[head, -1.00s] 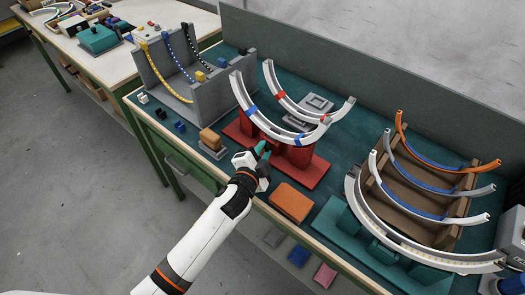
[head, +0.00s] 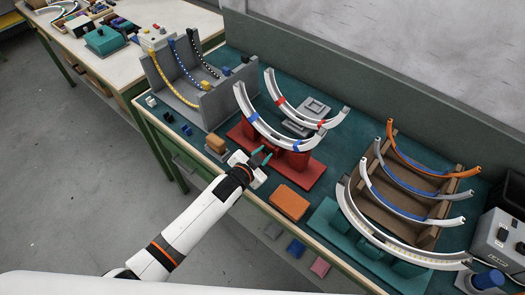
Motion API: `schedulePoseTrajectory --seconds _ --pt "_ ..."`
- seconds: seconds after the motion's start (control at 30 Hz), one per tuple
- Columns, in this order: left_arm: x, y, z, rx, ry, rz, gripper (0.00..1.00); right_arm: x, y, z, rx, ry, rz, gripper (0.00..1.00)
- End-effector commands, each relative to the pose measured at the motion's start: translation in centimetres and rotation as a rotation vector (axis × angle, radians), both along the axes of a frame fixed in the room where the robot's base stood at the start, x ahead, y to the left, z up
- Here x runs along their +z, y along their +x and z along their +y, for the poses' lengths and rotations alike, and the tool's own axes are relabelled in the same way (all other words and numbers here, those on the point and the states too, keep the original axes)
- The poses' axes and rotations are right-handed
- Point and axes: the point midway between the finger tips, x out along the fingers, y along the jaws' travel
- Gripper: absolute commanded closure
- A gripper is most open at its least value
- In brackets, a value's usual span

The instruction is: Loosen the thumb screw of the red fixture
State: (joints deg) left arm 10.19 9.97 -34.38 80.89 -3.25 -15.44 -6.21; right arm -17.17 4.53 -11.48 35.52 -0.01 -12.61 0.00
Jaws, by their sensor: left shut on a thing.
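The red fixture (head: 309,174) stands on the teal bench mat and has a red base and upright blocks. A white arc rail (head: 262,128) with blue bands rests in it. My left gripper (head: 263,156) is at the front left of the fixture, its teal fingertips close to the red blocks. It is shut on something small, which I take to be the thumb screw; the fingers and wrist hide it. My right gripper is not in view.
An orange block (head: 289,202) lies in front of the fixture. A grey rack (head: 214,103) stands to the left, with a small tan block (head: 215,143) near it. A brown rack with curved rails (head: 398,203) and a teal stand (head: 345,240) are to the right.

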Motion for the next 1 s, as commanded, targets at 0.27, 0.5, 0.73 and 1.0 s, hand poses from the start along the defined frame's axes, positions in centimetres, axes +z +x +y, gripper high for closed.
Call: schedulePoseTrajectory --seconds 0.27,0.5,0.73,1.0 --pt "0.04 0.04 0.0 -0.001 -0.031 0.022 0.98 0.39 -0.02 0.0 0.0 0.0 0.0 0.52" --pt "0.03 0.04 -0.01 -0.001 -0.033 0.021 0.98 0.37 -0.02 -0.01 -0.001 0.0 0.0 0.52" --pt "0.04 0.05 -0.02 -0.001 -0.032 0.021 0.53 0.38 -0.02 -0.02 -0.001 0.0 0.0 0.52" --pt "0.06 -0.04 0.04 -0.001 -0.031 0.022 0.53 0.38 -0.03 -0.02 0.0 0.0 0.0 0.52"
